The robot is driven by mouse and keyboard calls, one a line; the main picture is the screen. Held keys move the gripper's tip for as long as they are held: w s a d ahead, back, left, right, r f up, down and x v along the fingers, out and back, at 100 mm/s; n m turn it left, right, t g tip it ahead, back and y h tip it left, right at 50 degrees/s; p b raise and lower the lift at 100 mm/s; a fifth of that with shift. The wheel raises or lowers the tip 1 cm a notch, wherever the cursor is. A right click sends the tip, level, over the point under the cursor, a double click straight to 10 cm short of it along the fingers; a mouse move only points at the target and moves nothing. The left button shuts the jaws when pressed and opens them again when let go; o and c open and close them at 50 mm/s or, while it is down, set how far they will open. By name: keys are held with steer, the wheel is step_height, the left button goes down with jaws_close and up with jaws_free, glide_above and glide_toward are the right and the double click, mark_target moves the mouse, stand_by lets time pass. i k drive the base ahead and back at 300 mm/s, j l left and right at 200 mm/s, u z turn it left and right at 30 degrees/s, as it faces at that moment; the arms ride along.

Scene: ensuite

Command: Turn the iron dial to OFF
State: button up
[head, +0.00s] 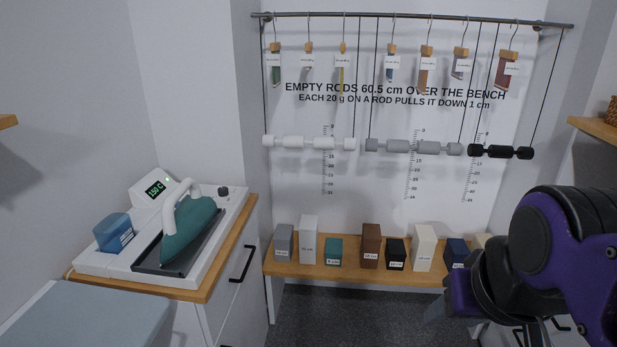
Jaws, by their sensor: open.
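The ironing station is a white unit (112,262) on a wood-topped cabinet at the left. A small black dial (223,191) sits at its back right corner; its pointer setting is too small to read. A green iron with a white handle (188,230) rests on the dark plate. The display (156,188) reads 150 C, with a small green light beside it. My purple and black arm is at the right. My gripper (438,308) is only partly seen low at the right, open and far from the dial; its fingertips are not clear.
A low wooden bench (345,272) holds several coloured blocks. Above it hang rods on cords and tagged swatches on a rail (410,16). A grey-blue surface (75,320) is at the front left. Dark floor (340,315) is clear between.

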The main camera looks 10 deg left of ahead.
mark_target(222, 191)
steer(key=u, duration=0.45)
steer(key=i+u, duration=0.15)
steer(key=u, duration=0.3)
steer(key=l+u, duration=0.1)
steer(key=u, duration=0.35)
steer(key=i+l+u, duration=0.2)
steer(key=u, duration=0.15)
steer(key=i+l+u, duration=0.1)
steer(key=l+u, duration=0.25)
steer(key=l, duration=0.15)
steer(key=i+l+u, duration=0.15)
steer(key=l, duration=0.4)
steer(key=i+l+u, duration=0.15)
steer(key=l, duration=0.45)
steer(key=l+u, duration=0.1)
steer(key=l, duration=0.45)
steer(key=i+l+u, duration=0.15)
steer(key=l, duration=0.45)
steer(key=j+z, duration=0.2)
